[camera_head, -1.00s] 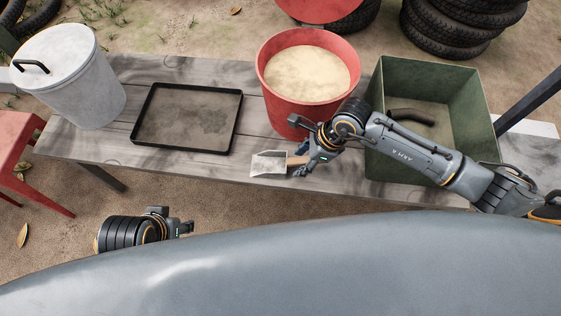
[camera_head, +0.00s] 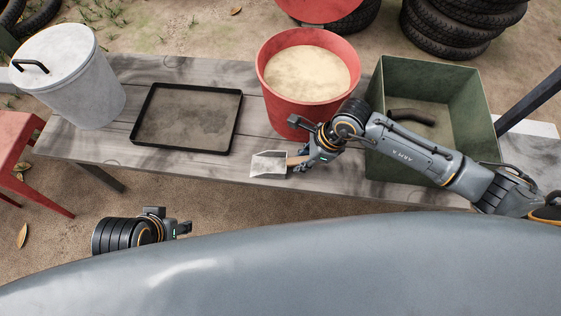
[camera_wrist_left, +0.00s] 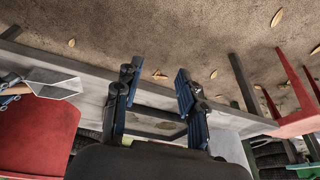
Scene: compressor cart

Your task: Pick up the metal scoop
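The metal scoop (camera_head: 268,164) lies at the front edge of the wooden table, its pale metal pan pointing left and its wooden handle to the right. It also shows at the left edge of the left wrist view (camera_wrist_left: 55,84). My right gripper (camera_head: 303,161) is at the handle, with fingers on either side of it. The fingers and wrist hide much of the handle, and I cannot tell whether they are shut on it. My left gripper (camera_head: 186,228) is low in front of the table, away from the scoop. The left wrist view shows its fingers (camera_wrist_left: 156,85) apart and empty.
A black tray (camera_head: 236,128) lies on the table (camera_head: 85,146). A red bucket of sand-coloured material (camera_head: 280,112) stands behind the scoop. A green bin (camera_head: 470,95) is close under my right arm. A lidded grey can (camera_head: 85,90) stands left.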

